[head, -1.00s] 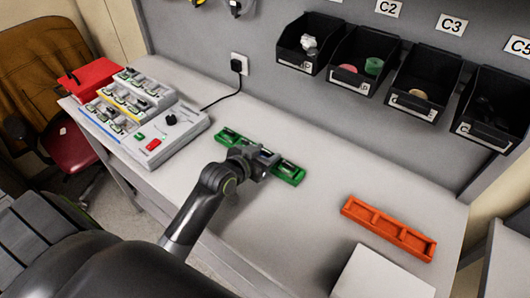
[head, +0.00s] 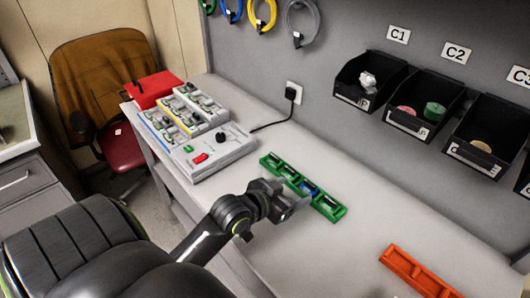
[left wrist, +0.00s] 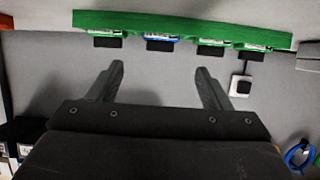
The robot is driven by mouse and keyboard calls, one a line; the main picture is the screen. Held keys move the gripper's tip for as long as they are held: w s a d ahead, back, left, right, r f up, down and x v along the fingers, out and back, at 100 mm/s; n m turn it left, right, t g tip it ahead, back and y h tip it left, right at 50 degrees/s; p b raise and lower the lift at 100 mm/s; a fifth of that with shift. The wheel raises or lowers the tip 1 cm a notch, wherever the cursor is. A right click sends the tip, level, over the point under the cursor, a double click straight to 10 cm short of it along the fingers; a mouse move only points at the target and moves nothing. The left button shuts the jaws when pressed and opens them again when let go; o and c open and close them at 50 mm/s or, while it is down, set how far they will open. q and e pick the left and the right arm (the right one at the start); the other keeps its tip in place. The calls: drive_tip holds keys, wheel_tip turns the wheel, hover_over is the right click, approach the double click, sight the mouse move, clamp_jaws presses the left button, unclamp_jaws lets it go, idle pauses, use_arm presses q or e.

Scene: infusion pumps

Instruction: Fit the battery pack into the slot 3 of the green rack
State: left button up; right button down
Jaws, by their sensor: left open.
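The green rack (head: 327,208) lies on the grey table in the head view, running from upper left to lower right. A blue-marked pack (head: 309,188) sits in one of its middle slots. In the left wrist view the green rack (left wrist: 180,20) crosses the top, with several dark packs showing below its edge, one blue-labelled (left wrist: 160,40). My left gripper (head: 302,203) is just on the near side of the rack. In the left wrist view its fingers (left wrist: 158,78) are spread, with nothing between them, apart from the rack. Slot numbers are not readable. My right gripper is not in view.
An orange rack (head: 416,272) lies at lower right. Black bins (head: 412,120) and hanging cables (head: 262,15) line the wall. Table between the racks is clear.

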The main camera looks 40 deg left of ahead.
use_arm(q)
drive_tip(key=v, duration=0.9)
drive_tip(key=shift+s, duration=0.3)
